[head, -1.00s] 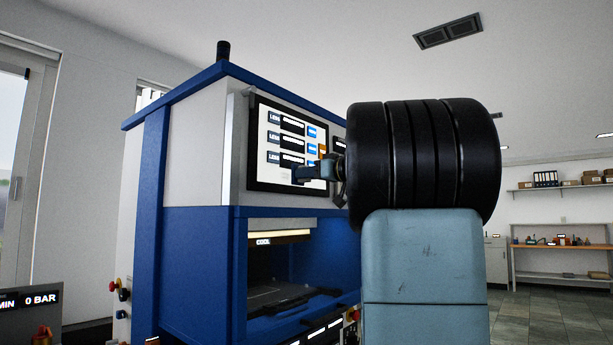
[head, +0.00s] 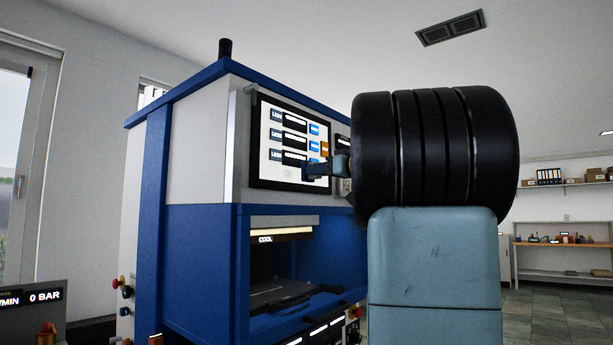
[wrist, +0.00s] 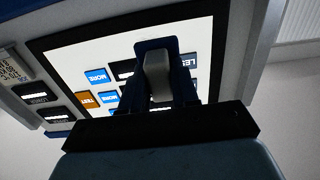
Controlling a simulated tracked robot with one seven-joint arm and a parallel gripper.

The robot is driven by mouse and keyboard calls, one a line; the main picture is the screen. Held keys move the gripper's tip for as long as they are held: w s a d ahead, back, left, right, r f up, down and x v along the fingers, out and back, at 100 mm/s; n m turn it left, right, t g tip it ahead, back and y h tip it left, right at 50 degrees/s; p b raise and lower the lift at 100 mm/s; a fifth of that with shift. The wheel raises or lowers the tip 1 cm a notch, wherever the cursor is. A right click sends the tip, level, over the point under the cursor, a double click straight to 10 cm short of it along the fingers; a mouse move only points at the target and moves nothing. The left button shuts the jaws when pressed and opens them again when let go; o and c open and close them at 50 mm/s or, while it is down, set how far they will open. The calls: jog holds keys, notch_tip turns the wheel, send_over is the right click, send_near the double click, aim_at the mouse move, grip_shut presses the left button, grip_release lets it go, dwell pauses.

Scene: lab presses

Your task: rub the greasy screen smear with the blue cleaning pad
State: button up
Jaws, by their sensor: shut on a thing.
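The screen (head: 265,158) is a lit white panel with a black frame and rows of buttons on the press front. It also fills the upper wrist view (wrist: 85,48). My gripper (head: 318,169) is at the screen's lower right edge. In the wrist view my gripper (wrist: 160,80) is shut around a grey block, with the dark blue cleaning pad (wrist: 156,44) at its far end. The pad (head: 308,172) shows in the head view as a small blue piece in front of the screen; I cannot tell whether it touches. A faint pale patch (head: 287,170) low on the screen may be the smear.
The blue and grey press (head: 190,240) stands directly ahead, with an open bay below the screen. A grey console (head: 30,310) is at lower left. Shelves (head: 565,185) and a bench (head: 560,245) stand far right.

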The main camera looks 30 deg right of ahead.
jog(key=shift+w, duration=0.1)
jog(key=x, duration=0.7)
dwell(0.4)
jog(key=shift+x, duration=0.85)
dwell(0.7)
jog(key=shift+d+f, duration=0.1)
jog(key=shift+w+d, duration=0.3)
jog(key=shift+d, duration=0.6)
jog(key=shift+w+d, duration=0.3)
jog(key=shift+d, duration=0.6)
jog(key=shift+w, duration=0.15)
jog(key=shift+a, duration=0.1)
jog(key=shift+s+a, duration=0.2)
jog(key=shift+a, duration=0.45)
jog(key=shift+s+a, duration=0.2)
jog(key=shift+a, duration=0.45)
jog(key=shift+s+a, duration=0.2)
jog(key=shift+a, duration=0.45)
